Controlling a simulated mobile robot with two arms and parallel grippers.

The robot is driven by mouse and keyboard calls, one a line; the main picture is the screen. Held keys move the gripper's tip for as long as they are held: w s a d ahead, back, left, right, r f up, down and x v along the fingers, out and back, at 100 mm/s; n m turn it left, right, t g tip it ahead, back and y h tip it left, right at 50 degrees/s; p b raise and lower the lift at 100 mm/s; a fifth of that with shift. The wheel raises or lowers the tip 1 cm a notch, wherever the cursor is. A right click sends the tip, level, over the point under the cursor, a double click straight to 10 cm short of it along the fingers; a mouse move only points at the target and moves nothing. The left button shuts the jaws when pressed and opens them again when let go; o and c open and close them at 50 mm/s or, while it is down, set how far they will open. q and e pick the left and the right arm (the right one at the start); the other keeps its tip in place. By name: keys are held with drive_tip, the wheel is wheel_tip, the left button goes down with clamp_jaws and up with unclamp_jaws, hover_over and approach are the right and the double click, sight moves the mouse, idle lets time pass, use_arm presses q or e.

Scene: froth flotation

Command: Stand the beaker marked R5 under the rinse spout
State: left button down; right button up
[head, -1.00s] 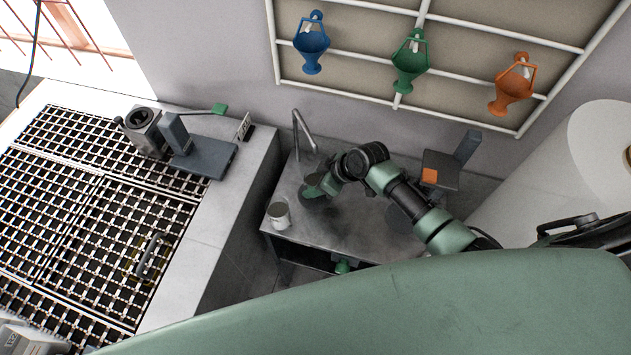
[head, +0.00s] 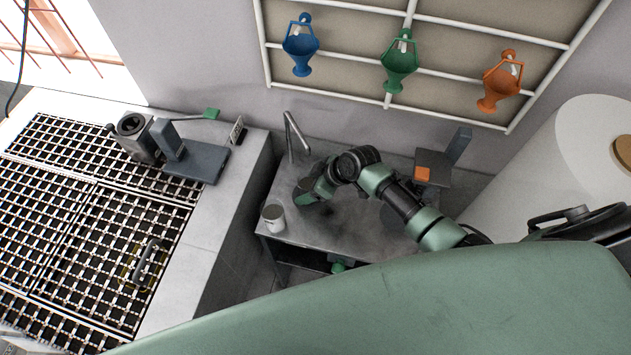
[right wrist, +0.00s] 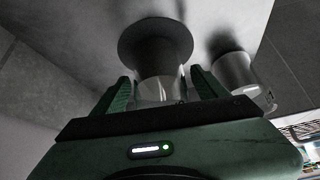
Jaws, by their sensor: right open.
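A pale cup-shaped beaker (head: 274,218) stands upright at the left front corner of the grey metal bench (head: 335,237). The bent rinse spout (head: 290,137) rises from the bench's back left. My right gripper (head: 301,197) is low over the bench, right of the beaker, in front of the spout. In the right wrist view its open fingers (right wrist: 163,92) have a clear glass-like vessel (right wrist: 160,91) between them, below a dark flared round piece (right wrist: 156,48). A pale beaker (right wrist: 234,72) stands right of the fingers; its dark mark is unreadable. My left gripper is not in view.
A dark stand with an orange patch (head: 423,173) is on the bench's right. A grated counter (head: 90,220) with a grey device (head: 197,163) lies left, across a gap.

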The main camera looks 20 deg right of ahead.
drive_tip(key=p+v, duration=0.3)
drive_tip(key=v, duration=0.1)
drive_tip(key=shift+w+a+r, duration=0.1)
drive_tip(key=v, duration=0.8)
drive_tip(key=shift+b, duration=0.3)
